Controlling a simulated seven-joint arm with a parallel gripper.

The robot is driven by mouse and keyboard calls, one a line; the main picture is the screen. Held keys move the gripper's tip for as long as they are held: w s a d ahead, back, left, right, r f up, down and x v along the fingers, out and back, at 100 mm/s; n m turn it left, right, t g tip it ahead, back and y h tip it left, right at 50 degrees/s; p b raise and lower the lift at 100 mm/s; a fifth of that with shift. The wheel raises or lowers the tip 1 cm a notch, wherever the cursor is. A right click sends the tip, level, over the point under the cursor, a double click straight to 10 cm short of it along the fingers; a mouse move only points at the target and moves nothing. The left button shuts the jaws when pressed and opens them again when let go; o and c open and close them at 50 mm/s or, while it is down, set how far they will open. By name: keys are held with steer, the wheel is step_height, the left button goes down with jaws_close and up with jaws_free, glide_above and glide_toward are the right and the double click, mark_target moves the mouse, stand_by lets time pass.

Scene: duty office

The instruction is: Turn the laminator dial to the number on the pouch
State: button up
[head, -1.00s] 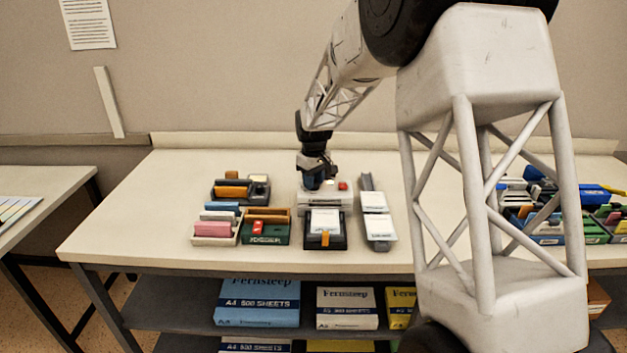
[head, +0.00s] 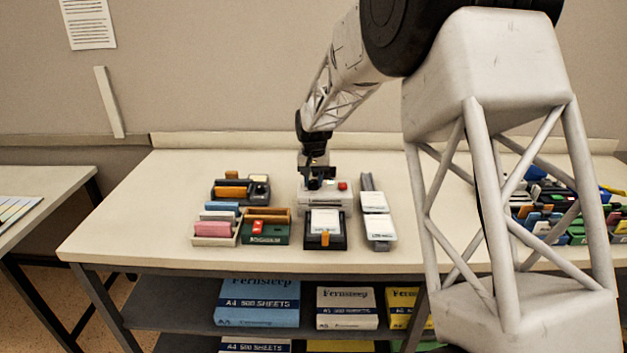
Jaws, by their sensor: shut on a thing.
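The laminator (head: 335,200) is a white box with a red button (head: 342,186) on its top right, near the middle of the table. My gripper (head: 316,186) points down at the laminator's top, left of the red button, and is shut on the dial there. The jaws hide the dial, so its setting cannot be read. A white pouch (head: 325,221) seems to lie in a black tray (head: 311,241) in front of the laminator. Its print is too small to read.
Left of the laminator stand a dark organizer (head: 262,190), a pale tray with coloured blocks (head: 213,240) and a green box (head: 270,238). A grey stand with white cards (head: 378,225) is close on the right. Crowded bins (head: 560,215) sit far right. The table's left side is clear.

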mark_target(314, 181)
steer(key=m, duration=0.5)
steer(key=shift+m, duration=0.3)
steer(key=m, duration=0.5)
stand_by(0.4)
steer(key=o, duration=0.9)
steer(key=shift+r, duration=3.9)
